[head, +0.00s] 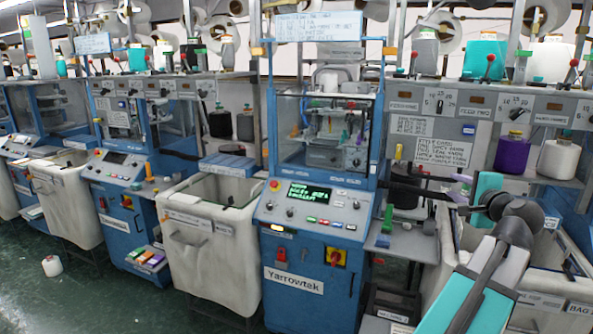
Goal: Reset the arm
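My arm, with teal and grey links, rises from the lower right and bends to the left in the head view. I see nothing clearly held.
A white fabric bin (205,262) stands left of the near machine, and another bin (447,262) is behind my arm. Purple (512,153) and cream (558,157) yarn cones stand at the right. A white cone (52,266) lies on the green floor, which is open at left.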

